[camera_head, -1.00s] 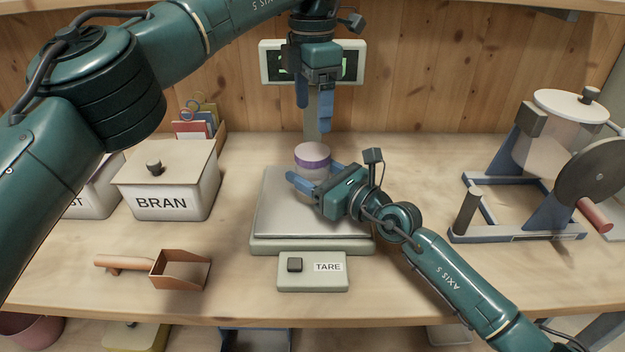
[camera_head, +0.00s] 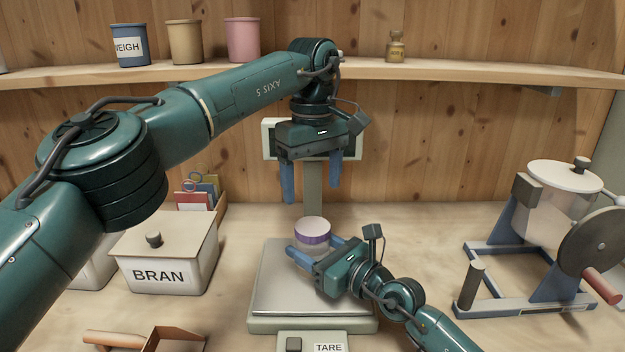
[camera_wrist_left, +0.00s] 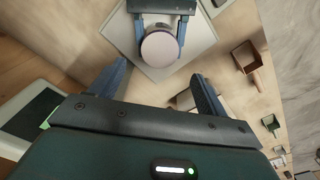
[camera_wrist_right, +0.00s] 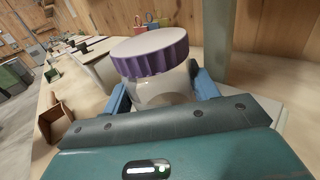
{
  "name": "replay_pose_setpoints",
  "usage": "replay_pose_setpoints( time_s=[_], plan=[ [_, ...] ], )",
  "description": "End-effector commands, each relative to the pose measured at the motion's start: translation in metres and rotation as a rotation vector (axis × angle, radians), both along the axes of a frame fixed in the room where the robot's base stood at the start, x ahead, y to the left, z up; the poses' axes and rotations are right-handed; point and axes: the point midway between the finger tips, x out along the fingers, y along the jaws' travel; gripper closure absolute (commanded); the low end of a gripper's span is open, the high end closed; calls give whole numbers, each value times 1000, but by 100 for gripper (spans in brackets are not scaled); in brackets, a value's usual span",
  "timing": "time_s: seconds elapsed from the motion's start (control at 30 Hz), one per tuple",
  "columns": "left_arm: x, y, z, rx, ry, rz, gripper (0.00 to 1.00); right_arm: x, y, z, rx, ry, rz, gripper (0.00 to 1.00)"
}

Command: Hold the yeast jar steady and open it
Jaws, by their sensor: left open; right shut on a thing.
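The yeast jar (camera_head: 312,232) is a small clear jar with a pale-topped, purple-rimmed lid, upright over the scale's plate in the head view. In the right wrist view the lid (camera_wrist_right: 150,52) sits on the jar. My right gripper (camera_head: 318,250) is shut on the jar body below the lid, one finger on each side. My left gripper (camera_head: 312,192) is open and empty, pointing down above the jar and apart from it. In the left wrist view the lid (camera_wrist_left: 159,48) shows beyond the left fingers (camera_wrist_left: 160,82).
The scale (camera_head: 275,290) has a display post behind the jar. A BRAN bin (camera_head: 165,262) and a scoop (camera_head: 165,338) are at the left. A mixer drum on a stand (camera_head: 545,235) is at the right. A shelf (camera_head: 420,72) runs above.

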Motion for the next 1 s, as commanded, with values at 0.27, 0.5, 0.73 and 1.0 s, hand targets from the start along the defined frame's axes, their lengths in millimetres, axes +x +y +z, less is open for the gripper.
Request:
replay_pose_setpoints(
  time_s=[0.27, 0.5, 0.73, 1.0],
  plan=[
    [0, 0, 0, 0, 0, -481, 24, 0, 0, -1, -1, 1, 0, 100],
    [0, 1, -5, 1, 1, -625, 24, 0, 0, -1, -1, 1, 0, 100],
    [0, 1, -36, 1, 3, -630, 24, 0, 0, -1, -1, 1, 0, 100],
    [0, 0, -72, 1, 1, -628, 24, 0, 0, -1, -1, 1, 0, 100]
  ],
)
